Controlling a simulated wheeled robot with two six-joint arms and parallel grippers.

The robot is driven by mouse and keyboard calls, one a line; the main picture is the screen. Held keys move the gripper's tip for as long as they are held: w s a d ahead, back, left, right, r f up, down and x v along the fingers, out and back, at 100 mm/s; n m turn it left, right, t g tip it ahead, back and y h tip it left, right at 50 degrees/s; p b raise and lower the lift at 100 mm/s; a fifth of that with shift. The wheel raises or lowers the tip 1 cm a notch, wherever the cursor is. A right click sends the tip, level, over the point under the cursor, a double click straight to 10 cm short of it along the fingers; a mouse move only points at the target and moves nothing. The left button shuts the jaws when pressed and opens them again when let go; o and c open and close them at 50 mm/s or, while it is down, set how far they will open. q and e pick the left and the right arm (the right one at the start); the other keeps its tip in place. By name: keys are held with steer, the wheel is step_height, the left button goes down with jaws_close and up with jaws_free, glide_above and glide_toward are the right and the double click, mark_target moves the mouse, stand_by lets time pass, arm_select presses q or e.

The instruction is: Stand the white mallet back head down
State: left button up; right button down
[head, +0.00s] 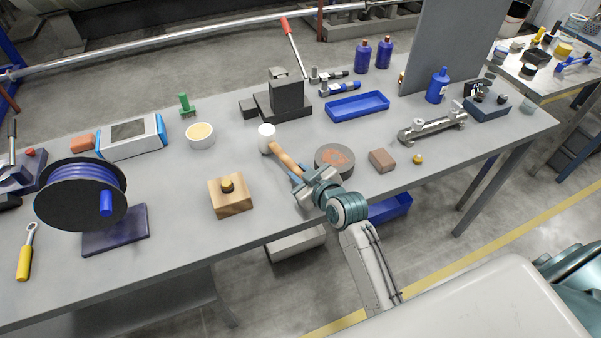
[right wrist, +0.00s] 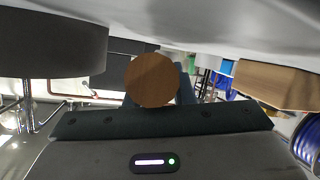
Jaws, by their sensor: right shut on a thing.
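The white mallet has a white head (head: 266,138) and a wooden handle (head: 285,158). In the head view it lies slanted, with its head toward the back left and its handle toward my right gripper (head: 299,176). That gripper is shut on the handle near its lower end. In the right wrist view the round brown handle end (right wrist: 152,80) faces the camera, between the fingers, which are mostly hidden. I cannot tell whether the mallet head touches the table. My left gripper is not in view.
A dark round disc (head: 334,160) sits close right of my right gripper. A white bowl (head: 201,136) and a black metal block (head: 287,97) stand behind. Bare grey table (head: 180,185) lies left of the wooden block.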

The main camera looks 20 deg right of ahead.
steer(key=shift+f+b, duration=0.35)
steer(key=shift+f, duration=0.2)
steer(key=c, duration=1.2)
jaws_free()
steer(key=shift+o, duration=0.2)
